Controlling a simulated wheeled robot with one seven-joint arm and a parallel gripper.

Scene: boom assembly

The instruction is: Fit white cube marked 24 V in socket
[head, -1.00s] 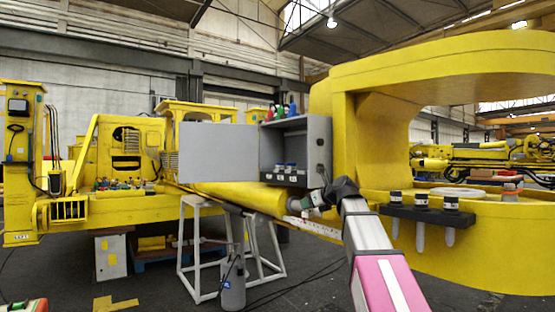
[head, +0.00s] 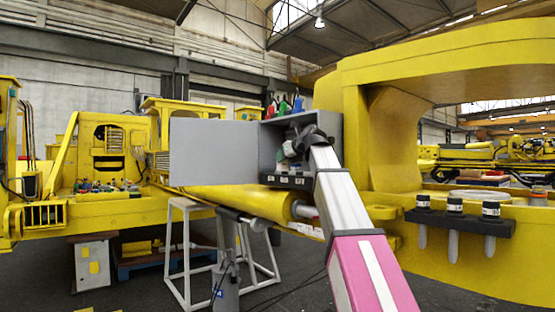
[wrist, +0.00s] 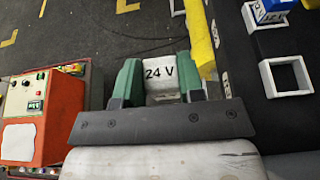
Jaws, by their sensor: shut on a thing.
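In the wrist view, the white cube (wrist: 161,78) marked 24 V sits between the green fingers of my gripper (wrist: 159,84), which is shut on it. To its right is a black block with an empty white square socket (wrist: 287,76). Farther up on that block, a blue-and-white cube (wrist: 270,10) sits in another socket. In the head view, my gripper (head: 297,145) is at the open front of the grey cabinet, above the black socket block (head: 286,181) at its bottom. The held cube is hard to make out there.
The cabinet's open door (head: 213,153) stands to the left. Red, green and blue items (head: 285,105) stand on the cabinet top. A yellow boom (head: 420,85) and a black rack (head: 459,222) are on the right. A red control box (wrist: 40,115) is at left in the wrist view.

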